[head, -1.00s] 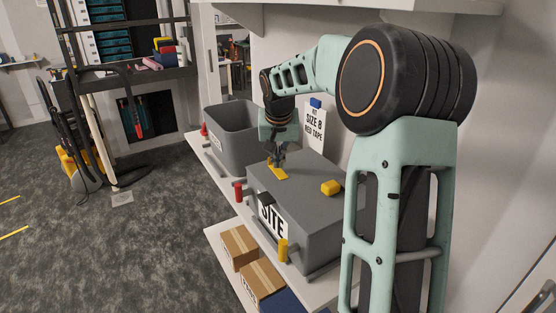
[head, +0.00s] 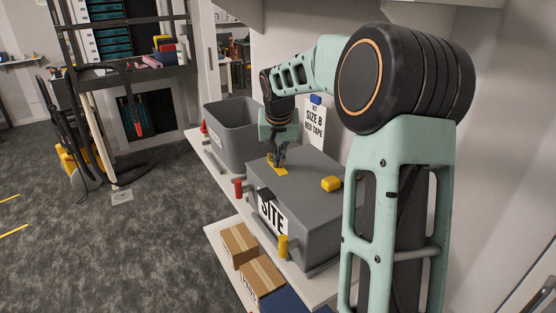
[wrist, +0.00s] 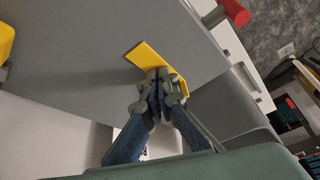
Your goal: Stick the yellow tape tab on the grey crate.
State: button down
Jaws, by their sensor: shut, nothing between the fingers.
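The yellow tape tab (head: 281,172) lies on the top of the closed grey crate (head: 305,200), near its far left edge. The crate has a SITE label on its front. My gripper (head: 277,164) points down over the tab. In the wrist view, my gripper's fingertips (wrist: 160,92) are closed together against or just above the tab (wrist: 146,55), hiding its middle. The tab's two ends show on either side of them, and it looks flat on the crate top (wrist: 90,50). My gripper holds nothing; whether it touches the tab is unclear.
An open grey bin (head: 232,150) stands behind the crate.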

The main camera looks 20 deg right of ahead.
dwell(0.5)
jog(key=shift+r+p, duration=2.65)
jog(key=shift+r, duration=0.85)
jog(key=shift+a, duration=0.1)
